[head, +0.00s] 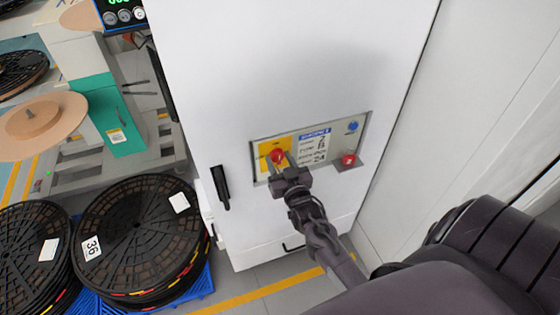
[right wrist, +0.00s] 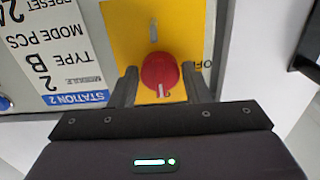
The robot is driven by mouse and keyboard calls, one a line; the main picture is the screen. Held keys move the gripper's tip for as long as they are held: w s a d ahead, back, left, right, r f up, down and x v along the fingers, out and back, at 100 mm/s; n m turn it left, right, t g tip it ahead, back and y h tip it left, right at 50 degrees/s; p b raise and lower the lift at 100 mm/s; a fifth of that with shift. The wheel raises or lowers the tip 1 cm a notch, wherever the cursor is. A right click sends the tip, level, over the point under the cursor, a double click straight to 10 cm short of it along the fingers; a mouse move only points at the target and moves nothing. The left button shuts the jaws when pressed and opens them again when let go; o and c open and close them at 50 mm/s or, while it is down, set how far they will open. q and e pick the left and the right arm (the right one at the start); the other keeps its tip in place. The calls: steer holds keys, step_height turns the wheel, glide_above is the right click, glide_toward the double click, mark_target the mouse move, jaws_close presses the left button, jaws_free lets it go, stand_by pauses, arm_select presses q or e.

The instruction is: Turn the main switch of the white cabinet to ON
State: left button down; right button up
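The white cabinet (head: 235,95) stands in the middle of the head view. Its main switch is a red rotary knob (head: 277,156) on a yellow plate; the knob also shows in the right wrist view (right wrist: 159,70). A white mark shows on the knob's edge nearest my gripper, and letters "OF" are partly visible to its right. My right gripper (head: 283,168) is at the panel, with one finger on each side of the knob in the right wrist view (right wrist: 159,84), seemingly in contact and shut on it. The left gripper is not visible.
A label (head: 314,148) and blue button (head: 352,126) are on the panel, with a red button (head: 348,159) at lower right. A black handle (head: 220,187) sticks out left. Black reels (head: 140,235) stand lower left, and a white wall (head: 475,100) stands right.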

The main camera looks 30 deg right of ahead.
steer(key=shift+o, duration=1.4)
steer(key=shift+s, duration=0.1)
steer(key=b+v, duration=0.1)
steer(key=v, duration=0.6)
steer(key=shift+s+b, duration=0.3)
steer(key=shift+b, duration=0.05)
